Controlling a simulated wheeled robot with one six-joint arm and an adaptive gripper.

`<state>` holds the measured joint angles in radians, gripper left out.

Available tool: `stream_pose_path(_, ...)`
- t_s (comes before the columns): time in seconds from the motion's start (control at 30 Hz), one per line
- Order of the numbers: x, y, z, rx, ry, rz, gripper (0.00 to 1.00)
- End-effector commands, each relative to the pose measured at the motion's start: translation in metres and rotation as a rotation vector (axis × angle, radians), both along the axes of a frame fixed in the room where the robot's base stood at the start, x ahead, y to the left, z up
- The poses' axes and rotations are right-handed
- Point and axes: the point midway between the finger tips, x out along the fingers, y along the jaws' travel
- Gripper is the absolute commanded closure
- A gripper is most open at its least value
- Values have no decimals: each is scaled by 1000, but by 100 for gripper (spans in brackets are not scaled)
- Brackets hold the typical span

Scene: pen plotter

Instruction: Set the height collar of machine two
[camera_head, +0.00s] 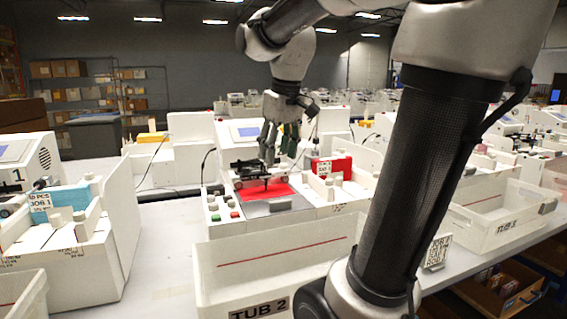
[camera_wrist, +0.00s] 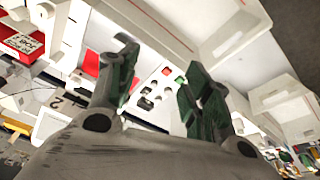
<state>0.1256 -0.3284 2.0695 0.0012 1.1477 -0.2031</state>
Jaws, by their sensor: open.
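Machine two (camera_head: 345,207) is the white plotter in the middle of the head view, behind the tub marked TUB 2 (camera_head: 275,262). A red sheet (camera_head: 283,190) lies on its bed under a dark pen carriage (camera_head: 240,176). I cannot make out the height collar for certain; it is small or hidden near the carriage and my fingers. My gripper (camera_head: 268,150) points down above the back of the carriage, open and empty. In the wrist view its two green-padded fingers (camera_wrist: 160,65) stand wide apart, with part of the machine's button panel (camera_wrist: 153,88) between and beyond them.
A red block with a job label (camera_head: 338,166) sits at the machine's right; it also shows in the wrist view (camera_wrist: 20,42). Machine one (camera_head: 70,235), with a blue block (camera_head: 68,198), stands left. TUB 3 (camera_head: 495,215) is right. Bare table lies between machines one and two.

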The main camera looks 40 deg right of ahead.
Motion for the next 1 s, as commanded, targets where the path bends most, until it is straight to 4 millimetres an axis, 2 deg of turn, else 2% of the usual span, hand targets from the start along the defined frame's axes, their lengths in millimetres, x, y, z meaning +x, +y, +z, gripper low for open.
stream_pose_path(0.03, 28, -13, 7, -4, 27, 6, 51)
stream_pose_path(0.17, 92, -50, 18, -13, 88, 43, 51)
stream_pose_path(0.3, 156, -98, 11, -13, 152, 84, 51)
stream_pose_path(0.4, 192, -133, -4, -7, 192, 112, 51)
stream_pose_path(0.5, 216, -162, -21, 0, 223, 135, 51)
stream_pose_path(0.6, 231, -182, -34, 6, 242, 153, 51)
stream_pose_path(0.7, 237, -192, -42, 9, 251, 162, 51)
stream_pose_path(0.87, 239, -194, -57, 12, 257, 167, 51)
stream_pose_path(1.0, 238, -194, -82, 12, 258, 166, 51)
